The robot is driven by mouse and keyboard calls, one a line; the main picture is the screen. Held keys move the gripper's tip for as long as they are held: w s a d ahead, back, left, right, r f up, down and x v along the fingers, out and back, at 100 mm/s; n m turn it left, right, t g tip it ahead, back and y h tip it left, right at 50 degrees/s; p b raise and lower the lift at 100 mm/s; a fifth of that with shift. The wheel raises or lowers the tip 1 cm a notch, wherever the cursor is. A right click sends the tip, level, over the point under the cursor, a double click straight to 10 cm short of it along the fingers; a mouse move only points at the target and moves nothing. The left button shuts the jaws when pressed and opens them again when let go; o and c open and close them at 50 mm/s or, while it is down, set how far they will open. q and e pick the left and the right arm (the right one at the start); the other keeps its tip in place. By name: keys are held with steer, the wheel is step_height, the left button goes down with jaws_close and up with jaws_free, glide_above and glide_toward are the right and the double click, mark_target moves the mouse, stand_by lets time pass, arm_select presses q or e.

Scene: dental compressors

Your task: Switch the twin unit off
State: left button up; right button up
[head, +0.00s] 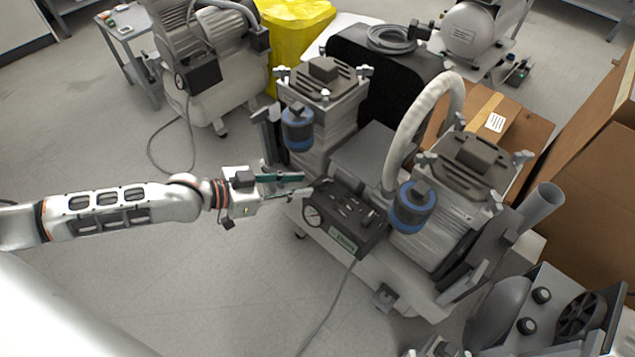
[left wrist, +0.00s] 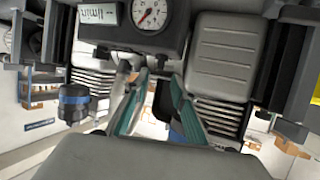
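The twin unit (head: 345,243) is a pale base carrying two ribbed grey motor heads with blue-banded filters. Its dark control box (head: 345,215) sits low on the front, with a round pressure gauge (head: 313,215), a label and small controls on top. The box and gauge (left wrist: 150,12) also show at the top of the left wrist view. My left gripper (head: 304,184) is at the box's upper left edge, its teal-padded fingers pointing toward the unit. The switch's position cannot be made out. My right gripper is not in view.
Another compressor (head: 215,65) stands behind at the left, beside a yellow bag (head: 295,30). Cardboard boxes (head: 585,170) fill the right side. A cable runs over the floor from the box.

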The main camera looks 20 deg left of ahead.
mark_target(317, 184)
arm_select(q)
steer(key=x, duration=0.2)
steer(key=b+x, duration=0.1)
steer(key=x, duration=0.1)
steer(key=shift+f, duration=0.3)
steer(key=shift+w+d+f, duration=0.15)
steer(key=shift+w+d, duration=0.3)
steer(key=shift+w, duration=0.05)
jaws_close()
